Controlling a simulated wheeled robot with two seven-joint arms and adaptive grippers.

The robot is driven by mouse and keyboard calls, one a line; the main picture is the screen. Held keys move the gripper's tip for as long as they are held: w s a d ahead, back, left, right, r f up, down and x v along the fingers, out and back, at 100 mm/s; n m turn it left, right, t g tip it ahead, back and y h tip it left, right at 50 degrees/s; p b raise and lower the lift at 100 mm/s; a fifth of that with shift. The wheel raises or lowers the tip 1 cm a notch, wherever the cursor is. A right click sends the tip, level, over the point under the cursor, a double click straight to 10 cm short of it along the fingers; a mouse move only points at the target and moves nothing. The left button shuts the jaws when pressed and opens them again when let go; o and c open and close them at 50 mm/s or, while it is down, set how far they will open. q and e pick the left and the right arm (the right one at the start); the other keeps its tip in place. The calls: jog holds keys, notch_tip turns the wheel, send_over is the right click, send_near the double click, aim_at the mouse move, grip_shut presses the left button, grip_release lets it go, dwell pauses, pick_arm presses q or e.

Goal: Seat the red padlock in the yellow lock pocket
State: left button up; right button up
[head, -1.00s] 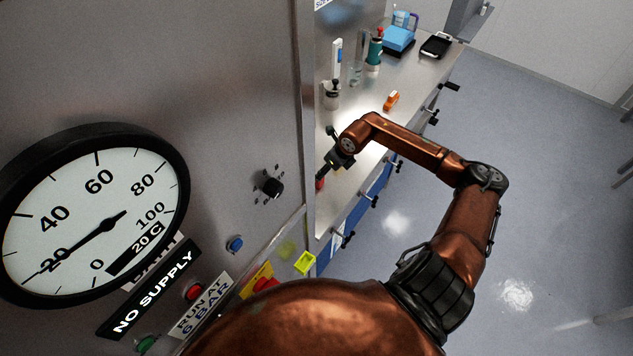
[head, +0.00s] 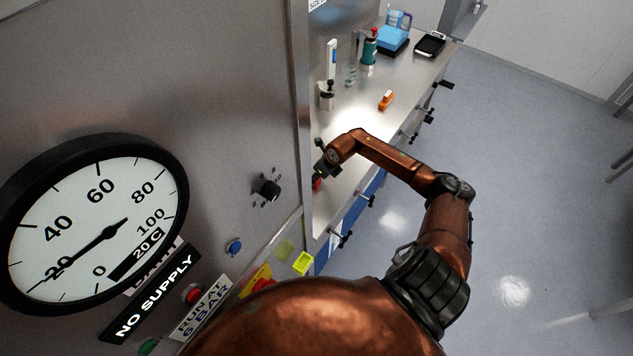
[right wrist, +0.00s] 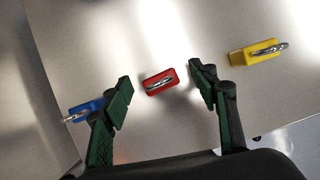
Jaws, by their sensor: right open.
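The red padlock (right wrist: 160,86) lies on the steel bench with its metal shackle up. In the right wrist view it is between the spread fingers of my right gripper (right wrist: 161,80), with a gap on either side. My right gripper is open and holds nothing. In the head view only a small red bit of the padlock (head: 317,185) shows beside the gripper (head: 319,174). The yellow lock pocket (head: 303,263) is an open box on the panel at lower centre, and it looks empty. My left gripper is not in view.
A blue padlock (right wrist: 87,108) lies left of the fingers and a yellow padlock (right wrist: 258,53) lies to the right. An orange item (head: 386,99), bottles and a blue box (head: 393,39) stand farther along the bench. The gauge panel wall is close on the left.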

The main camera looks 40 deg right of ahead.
jog(key=shift+c, duration=0.5)
jog(key=c, duration=1.3)
jog(key=shift+o, duration=0.2)
jog(key=shift+r, duration=0.1)
